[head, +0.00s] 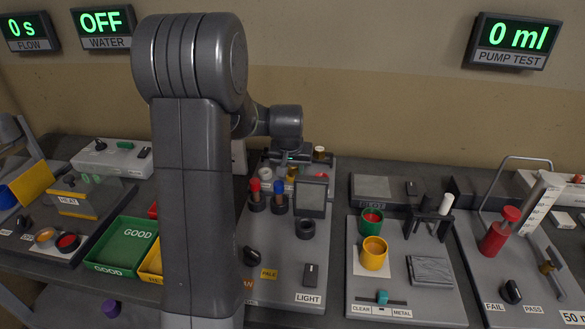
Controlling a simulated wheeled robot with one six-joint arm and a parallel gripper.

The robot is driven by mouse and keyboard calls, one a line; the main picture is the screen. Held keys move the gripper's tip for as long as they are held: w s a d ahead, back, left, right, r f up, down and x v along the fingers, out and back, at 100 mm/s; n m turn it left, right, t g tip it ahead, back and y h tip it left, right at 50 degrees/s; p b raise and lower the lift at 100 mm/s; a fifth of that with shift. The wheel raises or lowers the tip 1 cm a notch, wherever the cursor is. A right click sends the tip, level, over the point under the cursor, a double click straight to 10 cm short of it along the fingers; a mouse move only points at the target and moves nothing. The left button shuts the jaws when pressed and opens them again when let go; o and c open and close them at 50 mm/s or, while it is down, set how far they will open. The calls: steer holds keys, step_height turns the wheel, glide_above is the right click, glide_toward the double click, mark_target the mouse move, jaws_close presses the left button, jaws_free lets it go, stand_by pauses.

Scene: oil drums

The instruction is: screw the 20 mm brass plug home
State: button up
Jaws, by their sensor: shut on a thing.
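My gripper (291,160) is at the back of the middle grey panel, small in view and pointing down. It is shut on a small brass-coloured piece, which looks like the brass plug (292,173), just under the fingers. The fingers hide its upper part, and I cannot tell its size or how deep it sits. A second brass-coloured piece with a pale top (319,154) stands just right of the gripper, apart from it.
Red (255,190) and blue (278,191) pieces stand in holders in front of the gripper, beside a dark framed screen (311,196). A green GOOD bin (124,246) is left. Yellow (374,252) and green (371,220) cups stand right. My arm hides the panel's left side.

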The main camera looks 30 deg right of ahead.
steer(key=shift+s+a+f, duration=0.2)
steer(key=shift+a+f, duration=0.05)
steer(key=shift+f, duration=0.35)
steer(key=o, duration=0.9)
steer(key=shift+o, duration=0.4)
steer(key=shift+r, duration=0.25)
steer(key=shift+o, duration=0.5)
steer(key=v, duration=1.4)
steer(key=shift+w+d+r, duration=0.25)
